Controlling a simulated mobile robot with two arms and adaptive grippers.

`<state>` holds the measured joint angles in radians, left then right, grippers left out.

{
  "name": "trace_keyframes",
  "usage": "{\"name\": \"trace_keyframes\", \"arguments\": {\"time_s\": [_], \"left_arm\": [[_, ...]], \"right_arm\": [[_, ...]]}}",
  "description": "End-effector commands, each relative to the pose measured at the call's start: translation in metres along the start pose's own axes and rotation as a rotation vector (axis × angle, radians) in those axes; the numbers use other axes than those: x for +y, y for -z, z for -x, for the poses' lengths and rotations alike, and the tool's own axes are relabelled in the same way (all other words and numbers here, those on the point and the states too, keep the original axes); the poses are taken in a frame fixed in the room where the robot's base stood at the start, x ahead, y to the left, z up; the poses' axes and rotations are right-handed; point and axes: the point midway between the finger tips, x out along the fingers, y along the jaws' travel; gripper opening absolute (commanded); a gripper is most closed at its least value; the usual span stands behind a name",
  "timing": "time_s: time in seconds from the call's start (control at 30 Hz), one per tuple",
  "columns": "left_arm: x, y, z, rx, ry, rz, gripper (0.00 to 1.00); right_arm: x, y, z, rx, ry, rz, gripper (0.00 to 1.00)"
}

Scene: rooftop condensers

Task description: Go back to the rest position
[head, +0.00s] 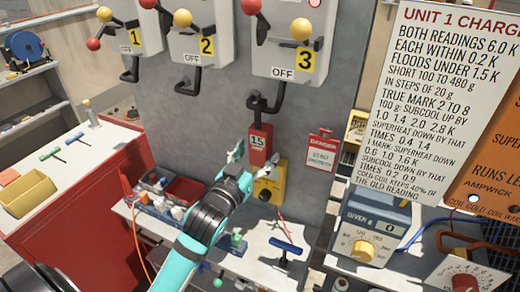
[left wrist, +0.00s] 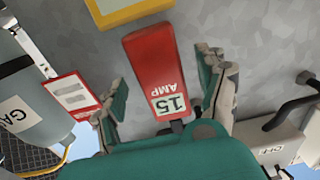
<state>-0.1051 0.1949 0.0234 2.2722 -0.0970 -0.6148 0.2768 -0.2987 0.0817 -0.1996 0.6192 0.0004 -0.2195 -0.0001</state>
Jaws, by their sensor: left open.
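My left gripper (head: 256,164) is open in front of the grey panel, at the lower end of the red 15 AMP block (head: 259,143). The block hangs below the black handle of switch 3 (head: 284,72), which reads OFF. In the left wrist view, the two fingers of my left gripper (left wrist: 163,84) stand apart on either side of the red block (left wrist: 148,58), with a visible gap on each side. My right gripper is in neither view.
A yellow box with a dial (head: 268,188) sits just behind the gripper. A red-framed danger tag (head: 321,150) hangs to the right. Below are a tray of small parts (head: 184,190), a blue T-handle tool (head: 286,247) and a dial unit (head: 375,227). A red cabinet (head: 75,205) stands left.

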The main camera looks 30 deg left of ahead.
Motion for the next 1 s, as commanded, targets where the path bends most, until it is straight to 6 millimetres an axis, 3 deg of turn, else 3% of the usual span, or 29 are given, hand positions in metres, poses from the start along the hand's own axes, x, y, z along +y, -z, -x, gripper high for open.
{"name": "trace_keyframes", "arguments": {"time_s": [0.23,0.57,0.67,0.77,0.9,1.0], "left_arm": [[0.000,-0.001,0.039,-0.002,0.000,0.002,0.74],[0.001,-0.006,0.049,-0.022,0.001,-0.001,0.74],[0.004,-0.031,0.056,-0.119,0.002,-0.010,0.74],[0.011,-0.076,0.075,-0.300,-0.003,-0.028,0.74],[0.023,-0.145,0.122,-0.607,-0.030,-0.068,0.74],[0.032,-0.181,0.159,-0.796,-0.060,-0.095,0.74]], "right_arm": [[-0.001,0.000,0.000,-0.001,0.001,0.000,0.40],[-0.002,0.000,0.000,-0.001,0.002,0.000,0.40],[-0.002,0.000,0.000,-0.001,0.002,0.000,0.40],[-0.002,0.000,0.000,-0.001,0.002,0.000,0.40],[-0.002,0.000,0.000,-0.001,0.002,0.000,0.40],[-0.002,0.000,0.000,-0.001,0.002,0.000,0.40]]}}
